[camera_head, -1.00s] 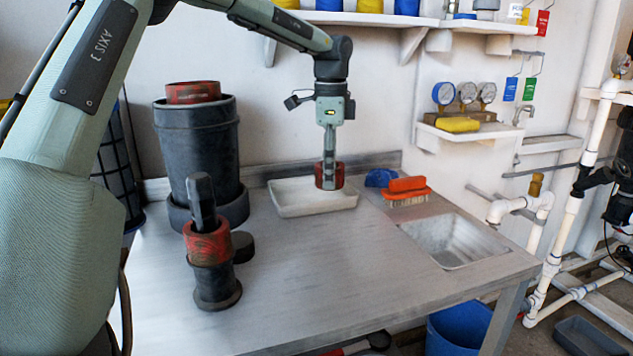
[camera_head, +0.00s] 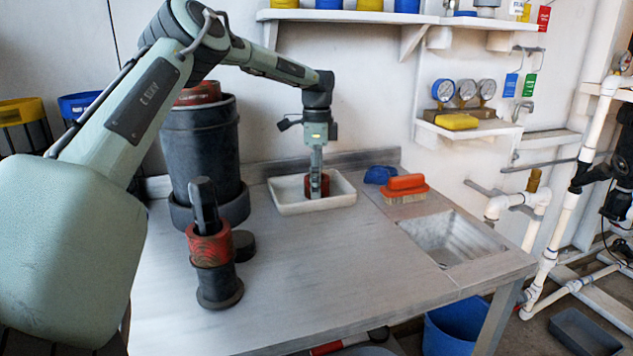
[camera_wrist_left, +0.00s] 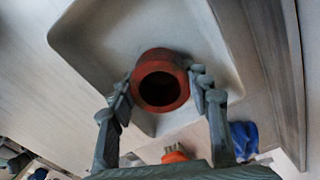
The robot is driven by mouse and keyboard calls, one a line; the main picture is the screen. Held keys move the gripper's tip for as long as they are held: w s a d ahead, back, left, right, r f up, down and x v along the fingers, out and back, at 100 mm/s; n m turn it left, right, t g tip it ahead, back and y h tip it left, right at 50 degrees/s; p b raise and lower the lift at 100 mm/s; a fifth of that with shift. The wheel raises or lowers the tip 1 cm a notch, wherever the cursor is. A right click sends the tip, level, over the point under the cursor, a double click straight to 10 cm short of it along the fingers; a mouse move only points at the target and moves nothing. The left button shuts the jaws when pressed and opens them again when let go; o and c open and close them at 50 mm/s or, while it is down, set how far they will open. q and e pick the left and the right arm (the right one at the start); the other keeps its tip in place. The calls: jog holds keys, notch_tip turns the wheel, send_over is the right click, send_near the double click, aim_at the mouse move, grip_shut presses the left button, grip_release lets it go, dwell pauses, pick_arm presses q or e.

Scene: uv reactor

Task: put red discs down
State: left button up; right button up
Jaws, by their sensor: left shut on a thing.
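My left gripper (camera_head: 316,190) points down over the white tray (camera_head: 284,207) at the back of the bench. It is shut on a red disc (camera_head: 325,185), a ring with a dark round hole. In the left wrist view the red disc (camera_wrist_left: 160,62) sits between the two fingers (camera_wrist_left: 163,90), with the tray (camera_wrist_left: 85,35) behind it. The disc is low, within the tray's rim; I cannot tell if it touches the floor. More red discs (camera_head: 210,246) are stacked around a black post with a dark base, front left. My right gripper is out of view.
A tall black cylinder (camera_head: 203,150) with a red top stands at the back left. A dark round cap (camera_head: 243,244) lies beside the post. An orange brush (camera_head: 406,185) and a blue object (camera_head: 379,174) lie right of the tray, behind the sink basin (camera_head: 445,237). The bench middle is clear.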

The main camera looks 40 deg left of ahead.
pick_arm(q)
jog(key=shift+w+a+f, duration=0.1)
jog(key=shift+a+f, duration=0.05)
jog(key=shift+f, duration=0.1)
jog(key=o, duration=1.1)
jog(key=shift+o, duration=0.2)
notch_tip(320, 180, up, 8)
jog(key=shift+f, duration=0.15)
